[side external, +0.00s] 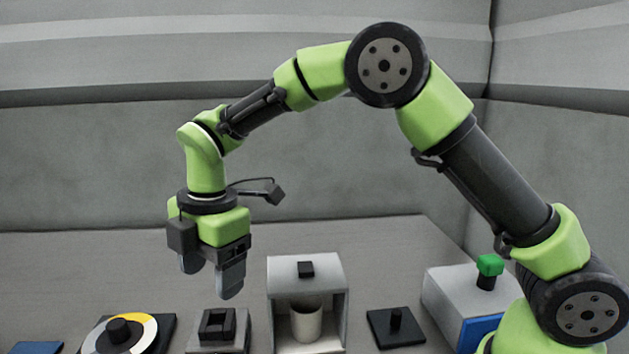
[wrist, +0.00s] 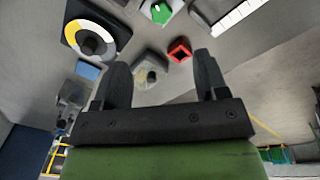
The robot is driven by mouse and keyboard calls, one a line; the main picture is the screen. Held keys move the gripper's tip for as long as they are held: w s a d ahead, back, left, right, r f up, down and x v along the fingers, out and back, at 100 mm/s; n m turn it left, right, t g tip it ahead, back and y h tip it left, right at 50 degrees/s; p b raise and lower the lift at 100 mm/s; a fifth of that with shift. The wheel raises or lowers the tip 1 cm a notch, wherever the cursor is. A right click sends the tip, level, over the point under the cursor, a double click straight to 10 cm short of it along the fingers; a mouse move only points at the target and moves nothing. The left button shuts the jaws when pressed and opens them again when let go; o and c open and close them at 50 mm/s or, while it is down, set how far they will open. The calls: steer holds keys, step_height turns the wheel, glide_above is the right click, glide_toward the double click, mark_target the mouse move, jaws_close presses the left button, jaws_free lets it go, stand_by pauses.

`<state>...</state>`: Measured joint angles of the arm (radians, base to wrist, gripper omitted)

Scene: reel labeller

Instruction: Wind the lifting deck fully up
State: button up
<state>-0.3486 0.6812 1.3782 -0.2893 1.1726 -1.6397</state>
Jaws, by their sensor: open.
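My gripper (side external: 211,276) is open and empty, pointing down above the table. In the wrist view my gripper (wrist: 161,66) shows two separate fingers with nothing between them. A white housing (side external: 307,266) holds a pale cylinder (side external: 306,323). I cannot tell which part is the lifting deck.
A black plate with a short peg (side external: 395,325) is right of the housing. A grey box (side external: 457,293) with a green knob (side external: 489,266) stands near my base. A blue flat piece (side external: 38,347) lies far left. A red square frame (wrist: 180,50) shows in the wrist view.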

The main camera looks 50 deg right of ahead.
steer(key=s+d+r+m+t, duration=0.1)
steer(key=s+d+r+m, duration=0.3)
steer(key=s+r+m, duration=0.1)
steer(key=s+d+r+m+t+y, duration=0.1)
steer(key=s+d+r+m+t, duration=0.1)
steer(key=s+r+m, duration=0.4)
steer(key=shift+d+r+m, duration=0.5)
steer(key=shift+d+m, duration=0.4)
steer(key=shift+c, duration=0.3)
steer(key=shift+c, duration=1.1)
steer(key=w+a+f+n, duration=0.3)
steer(key=w+f+n, duration=0.1)
steer(key=f+n, duration=0.5)
steer(key=w+a+f+n, duration=0.3)
steer(key=f+n, duration=0.6)
steer(key=n, duration=0.4)
steer(key=w+a+f+n, duration=0.4)
steer(key=f+n, duration=0.5)
steer(key=n, duration=0.2)
steer(key=shift+w+f+t, duration=0.15)
steer(key=shift+w+t, duration=0.15)
